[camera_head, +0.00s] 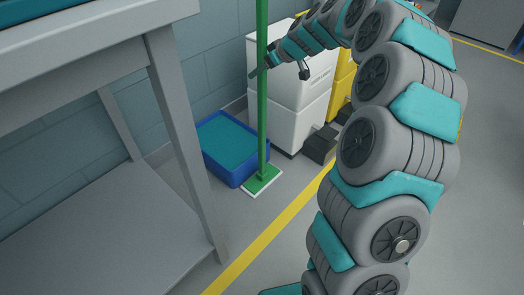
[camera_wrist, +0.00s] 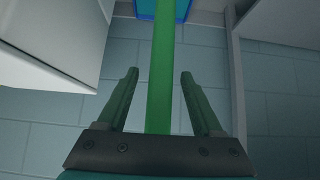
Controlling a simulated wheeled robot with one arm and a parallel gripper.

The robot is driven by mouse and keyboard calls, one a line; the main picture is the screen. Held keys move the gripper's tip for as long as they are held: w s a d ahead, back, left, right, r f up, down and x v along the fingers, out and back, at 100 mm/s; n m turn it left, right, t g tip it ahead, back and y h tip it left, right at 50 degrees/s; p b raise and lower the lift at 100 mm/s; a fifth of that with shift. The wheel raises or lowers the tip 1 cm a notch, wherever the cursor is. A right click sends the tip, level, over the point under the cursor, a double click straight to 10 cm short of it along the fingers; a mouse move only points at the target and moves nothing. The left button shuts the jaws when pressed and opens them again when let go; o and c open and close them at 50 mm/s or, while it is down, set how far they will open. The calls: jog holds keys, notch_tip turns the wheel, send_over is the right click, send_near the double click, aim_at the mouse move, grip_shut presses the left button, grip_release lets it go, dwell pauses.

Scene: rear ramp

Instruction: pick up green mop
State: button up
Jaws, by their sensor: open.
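The green mop (camera_head: 262,110) stands upright, its flat head (camera_head: 262,180) resting on the floor beside the blue bin. Its handle runs up past the top of the head view. In the wrist view the handle (camera_wrist: 161,75) passes between the two fingers of my gripper (camera_wrist: 159,80). The gripper is open, with a gap showing on each side of the handle. In the head view my gripper (camera_head: 262,68) is at the upper part of the handle, and its fingertips are small and partly hidden.
A blue bin (camera_head: 207,155) sits on the floor left of the mop. White cabinets (camera_head: 290,100) stand behind, with a black pedal (camera_head: 320,145) in front. A grey table (camera_head: 170,95) with a lower shelf (camera_head: 110,220) fills the left.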

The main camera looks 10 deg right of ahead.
grip_shut()
dwell(0.4)
jog(key=shift+r, duration=0.1)
